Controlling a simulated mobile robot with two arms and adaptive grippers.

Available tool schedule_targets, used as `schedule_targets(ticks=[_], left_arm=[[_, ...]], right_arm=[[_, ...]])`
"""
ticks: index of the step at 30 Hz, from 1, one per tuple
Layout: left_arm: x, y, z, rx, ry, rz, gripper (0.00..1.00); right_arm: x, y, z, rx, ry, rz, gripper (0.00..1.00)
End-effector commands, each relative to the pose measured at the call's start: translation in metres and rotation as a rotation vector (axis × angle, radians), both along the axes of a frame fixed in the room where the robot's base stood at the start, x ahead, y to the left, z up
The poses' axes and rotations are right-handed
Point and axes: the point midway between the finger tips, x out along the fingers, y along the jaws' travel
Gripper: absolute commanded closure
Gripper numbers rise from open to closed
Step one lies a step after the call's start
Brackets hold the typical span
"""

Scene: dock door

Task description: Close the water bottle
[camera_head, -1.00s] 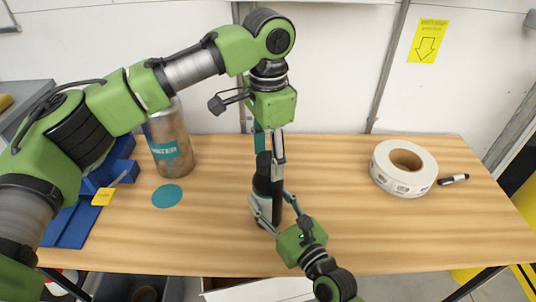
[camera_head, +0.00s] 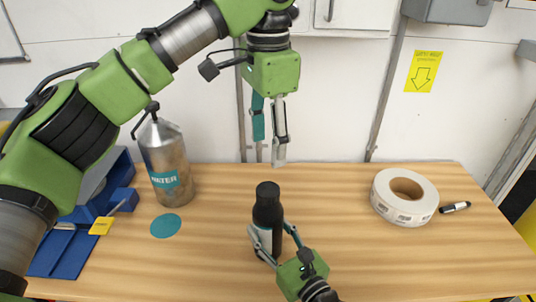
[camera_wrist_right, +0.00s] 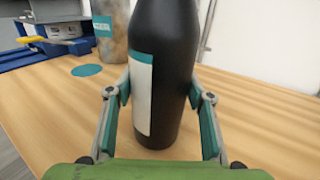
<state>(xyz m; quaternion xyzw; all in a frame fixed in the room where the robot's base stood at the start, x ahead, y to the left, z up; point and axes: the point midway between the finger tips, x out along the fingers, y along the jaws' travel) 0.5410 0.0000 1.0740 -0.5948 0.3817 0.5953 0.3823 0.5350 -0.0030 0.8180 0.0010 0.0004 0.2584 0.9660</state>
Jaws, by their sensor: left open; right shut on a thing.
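A dark bottle (camera_head: 266,213) with a pale label stands upright on the table. Its top is a round black cap-like piece; I cannot tell how tightly it sits. My right gripper (camera_head: 272,240) is shut around the bottle's lower body, and the right wrist view shows its fingers on both sides of the bottle (camera_wrist_right: 165,70). The bottle's top is outside that view. My left gripper (camera_head: 269,148) is open and empty, pointing down above the bottle, clear of it. A metal container (camera_head: 168,165) labelled WATER, with a black fitting on top, stands at the left.
A teal disc (camera_head: 165,226) lies in front of the metal container. A blue holder (camera_head: 60,255) with a yellow tag is at the far left. The table between the bottle and the roll is clear.

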Motion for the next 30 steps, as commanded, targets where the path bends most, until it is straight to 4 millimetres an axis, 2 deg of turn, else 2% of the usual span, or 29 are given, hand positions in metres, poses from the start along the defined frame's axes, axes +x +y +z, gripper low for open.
schedule_targets(ticks=[8, 9, 11, 23, 26, 30], left_arm=[[0.000, 0.000, 0.002, 0.000, 0.000, -0.001, 0.46], [0.000, 0.000, 0.002, 0.000, 0.000, -0.001, 0.46], [0.000, 0.000, 0.002, 0.000, 0.000, -0.001, 0.46], [0.000, 0.000, 0.002, 0.000, 0.000, -0.001, 0.46], [0.000, 0.000, 0.002, 0.000, 0.000, -0.001, 0.46], [0.000, 0.000, 0.002, 0.000, 0.000, -0.001, 0.46]], right_arm=[[0.000, 0.000, 0.000, 0.000, 0.001, 0.000, 1.00], [0.000, 0.000, 0.000, 0.000, 0.001, 0.000, 0.49], [0.000, 0.000, 0.000, 0.000, 0.001, 0.000, 0.34], [-0.003, -0.002, -0.001, 0.000, 0.001, 0.000, 0.32], [-0.012, -0.007, -0.001, -0.001, 0.002, 0.000, 0.32], [-0.036, -0.020, -0.002, -0.002, 0.003, 0.001, 0.32]])
